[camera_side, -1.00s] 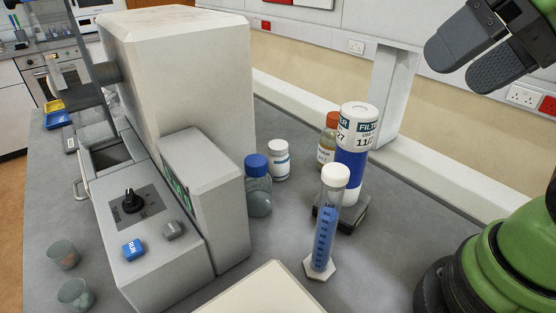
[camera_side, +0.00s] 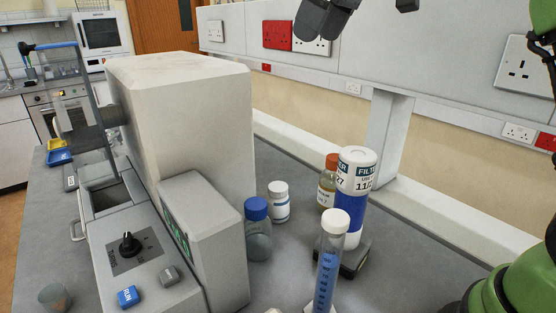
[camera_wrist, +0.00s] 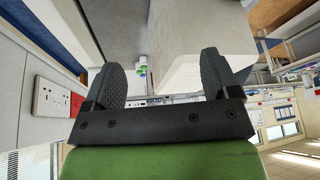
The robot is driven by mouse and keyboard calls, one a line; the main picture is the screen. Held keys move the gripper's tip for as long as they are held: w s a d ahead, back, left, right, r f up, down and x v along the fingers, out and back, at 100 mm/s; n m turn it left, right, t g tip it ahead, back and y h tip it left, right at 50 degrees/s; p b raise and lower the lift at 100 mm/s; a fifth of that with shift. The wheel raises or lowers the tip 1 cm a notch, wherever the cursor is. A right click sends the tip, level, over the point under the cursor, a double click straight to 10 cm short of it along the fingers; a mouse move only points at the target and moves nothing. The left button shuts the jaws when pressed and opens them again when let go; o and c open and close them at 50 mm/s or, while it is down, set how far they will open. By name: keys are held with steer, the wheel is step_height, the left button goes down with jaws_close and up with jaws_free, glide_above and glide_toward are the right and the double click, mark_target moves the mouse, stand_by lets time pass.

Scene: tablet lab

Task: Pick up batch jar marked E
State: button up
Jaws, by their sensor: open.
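No letter E is readable on any jar in either view. A small clear pot (camera_side: 55,297) with dull contents stands at the lower left of the side view, partly cut off by the bottom edge. A white-capped small jar (camera_side: 279,201) stands on the bench right of the machine; its label is too small to read. A blue-capped jar (camera_side: 258,238) stands in front of it. My gripper (camera_wrist: 161,75) is open and empty in the wrist view, its two dark pads apart. In the side view its dark fingers (camera_side: 325,20) show at the top edge, high above the bench and apart from the jars.
A large pale machine (camera_side: 180,95) with a control panel fills the left of the bench. A filter cylinder (camera_side: 355,190), an orange-capped bottle (camera_side: 327,185) and a blue-filled measuring cylinder (camera_side: 328,265) stand to the right. Yellow and blue trays (camera_side: 58,157) lie far left.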

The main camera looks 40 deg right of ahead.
steer(key=w+d+f+n, duration=0.1)
steer(key=w+f+n, duration=0.1)
steer(key=w+f, duration=0.25)
glide_toward(279, 186)
steer(key=shift+g, duration=0.4)
steer(key=x, duration=0.5)
steer(key=shift+w+d+r, duration=0.15)
steer(key=shift+w, duration=0.2)
steer(key=x, duration=0.5)
steer(key=shift+a+f, duration=0.25)
steer(key=shift+f, duration=0.1)
steer(key=c, duration=1)
